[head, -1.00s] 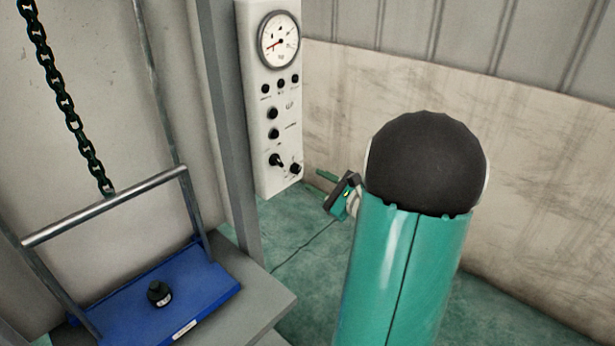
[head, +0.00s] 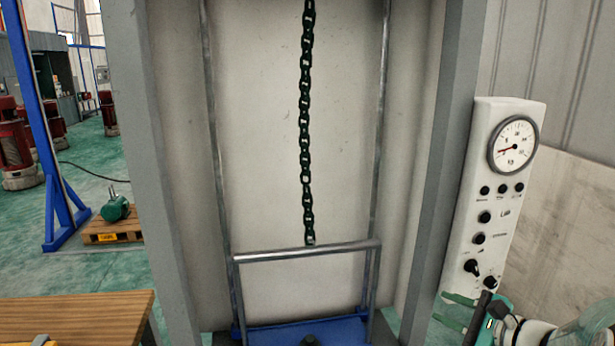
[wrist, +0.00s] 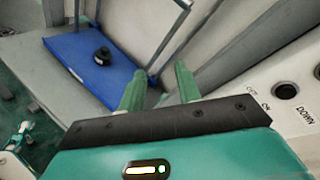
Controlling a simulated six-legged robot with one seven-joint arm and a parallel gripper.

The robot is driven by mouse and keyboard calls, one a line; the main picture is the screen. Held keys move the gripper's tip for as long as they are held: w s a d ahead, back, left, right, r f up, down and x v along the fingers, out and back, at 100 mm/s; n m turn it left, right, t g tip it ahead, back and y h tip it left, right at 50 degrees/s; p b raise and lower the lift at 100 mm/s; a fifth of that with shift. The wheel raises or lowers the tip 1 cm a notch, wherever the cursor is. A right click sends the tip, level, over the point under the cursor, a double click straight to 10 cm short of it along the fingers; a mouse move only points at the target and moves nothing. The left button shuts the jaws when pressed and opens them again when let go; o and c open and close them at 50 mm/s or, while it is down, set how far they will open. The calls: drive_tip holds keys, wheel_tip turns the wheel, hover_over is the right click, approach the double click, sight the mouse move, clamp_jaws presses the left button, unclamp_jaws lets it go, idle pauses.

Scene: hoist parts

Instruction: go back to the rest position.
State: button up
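My gripper (head: 443,307) is at the lower right of the head view, below and in front of the white control panel (head: 494,200). Its two green fingers stand apart in the wrist view (wrist: 160,72), with nothing held between them. The panel has a round dial, several black buttons and a knob. Its lower part, with the words "ON" and "DOWN", is close to the right of my gripper in the wrist view (wrist: 292,108).
A hoist bay holds a blue platform (head: 345,333) with a metal rail (head: 310,252) and a hanging chain (head: 306,130). A black weight (wrist: 102,55) rests on the platform. A wooden table (head: 75,318) is at lower left; a pallet (head: 112,231) stands behind.

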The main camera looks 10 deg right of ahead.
drive_tip(key=s+a+n+g, duration=0.35)
drive_tip(key=a+n, duration=0.25)
drive_tip(key=a, duration=0.3)
drive_tip(key=s+a+n+g, duration=0.3)
drive_tip(key=a+n+g, duration=0.2)
drive_tip(key=a, duration=0.4)
drive_tip(key=s+a+r+n+h, duration=0.3)
drive_tip(key=s+n+h, duration=0.3)
drive_tip(key=n, duration=0.5)
drive_tip(key=shift+s+t+h, duration=0.3)
drive_tip(key=shift+s+t, duration=0.05)
drive_tip(key=shift+s, duration=0.5)
drive_tip(key=shift+a, duration=0.1)
